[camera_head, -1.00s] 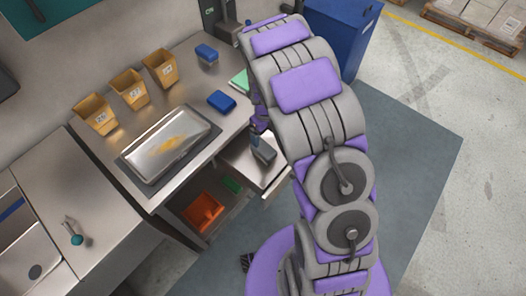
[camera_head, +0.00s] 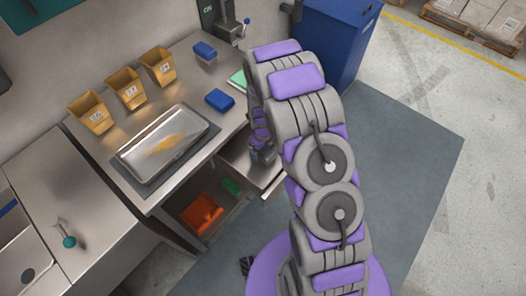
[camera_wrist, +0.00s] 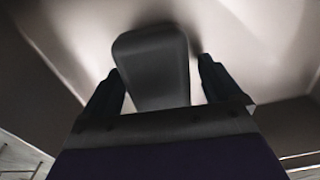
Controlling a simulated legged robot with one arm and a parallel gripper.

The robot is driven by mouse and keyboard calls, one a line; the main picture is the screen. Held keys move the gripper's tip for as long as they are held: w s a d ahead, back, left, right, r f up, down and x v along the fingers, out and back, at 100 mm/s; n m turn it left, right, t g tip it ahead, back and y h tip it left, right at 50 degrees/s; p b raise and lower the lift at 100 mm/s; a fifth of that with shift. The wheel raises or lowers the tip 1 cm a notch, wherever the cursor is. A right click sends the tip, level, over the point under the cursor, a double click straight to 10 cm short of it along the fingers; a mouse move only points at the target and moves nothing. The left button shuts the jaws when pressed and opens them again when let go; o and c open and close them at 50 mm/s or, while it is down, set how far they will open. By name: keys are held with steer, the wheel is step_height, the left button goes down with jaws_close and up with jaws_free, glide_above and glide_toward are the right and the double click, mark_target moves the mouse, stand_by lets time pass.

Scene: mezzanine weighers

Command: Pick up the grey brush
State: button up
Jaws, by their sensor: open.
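The grey brush (camera_wrist: 150,72) shows in the wrist view as a dark grey, round-cornered block lying in a pale metal drawer (camera_wrist: 65,35). My gripper (camera_wrist: 160,82) is open, with one dark finger on each side of the brush. I cannot tell whether either finger touches it. In the head view my gripper (camera_head: 262,155) is low over the pulled-out drawer (camera_head: 238,158) under the steel bench. There my arm and gripper hide most of the drawer's inside, and I cannot make out the brush.
The bench (camera_head: 190,60) holds a tray (camera_head: 165,143), several tan bins and a blue block (camera_head: 219,99). An orange container (camera_head: 202,213) sits on the shelf below. A blue cabinet (camera_head: 335,40) stands behind my arm.

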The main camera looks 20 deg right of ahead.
steer(key=shift+c, duration=0.3)
steer(key=shift+a, duration=0.1)
steer(key=c, duration=1)
steer(key=shift+c, duration=0.2)
